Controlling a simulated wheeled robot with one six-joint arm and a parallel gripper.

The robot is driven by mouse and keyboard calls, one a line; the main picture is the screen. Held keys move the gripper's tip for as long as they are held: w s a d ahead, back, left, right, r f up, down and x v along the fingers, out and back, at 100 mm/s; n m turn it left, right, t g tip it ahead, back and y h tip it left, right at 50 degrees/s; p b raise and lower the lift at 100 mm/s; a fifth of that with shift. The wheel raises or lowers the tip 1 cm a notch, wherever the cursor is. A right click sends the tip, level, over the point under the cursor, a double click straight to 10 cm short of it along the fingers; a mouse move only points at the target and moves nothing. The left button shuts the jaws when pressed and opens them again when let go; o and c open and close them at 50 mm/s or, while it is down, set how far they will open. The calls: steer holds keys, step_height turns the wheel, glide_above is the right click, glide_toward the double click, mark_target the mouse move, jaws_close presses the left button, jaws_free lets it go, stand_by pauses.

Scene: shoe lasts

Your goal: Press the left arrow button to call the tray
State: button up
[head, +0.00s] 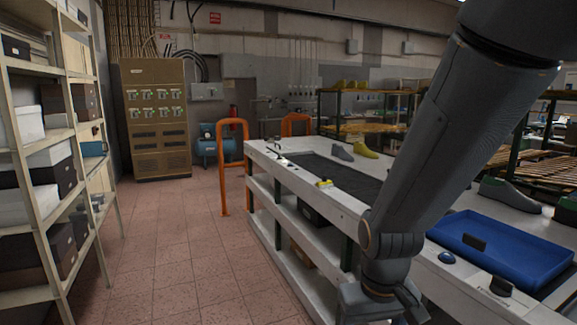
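A light-topped workbench (270,160) runs from the middle of the view to the lower right, with a dark belt-like strip (335,175) set in its top. A small yellow item (324,183) sits on the bench's near edge. A round blue button-like part (446,257) lies on the edge beside a blue tray (505,245). No arrow marking can be read on either. My arm reaches down from the upper right, and my gripper (404,303) is low at the bottom edge, partly cut off, left of the blue part. Its fingers are too unclear to tell whether they are open.
A grey shoe last (342,153) and a yellow one (366,150) stand on the bench. A dark box-like item (500,286) is at lower right. Shelves (60,150) line the left. Orange rails (222,170) stand beyond the bench. The tiled floor (170,235) between is clear.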

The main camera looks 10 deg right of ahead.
stand_by(0.3)
jaws_close()
stand_by(1.6)
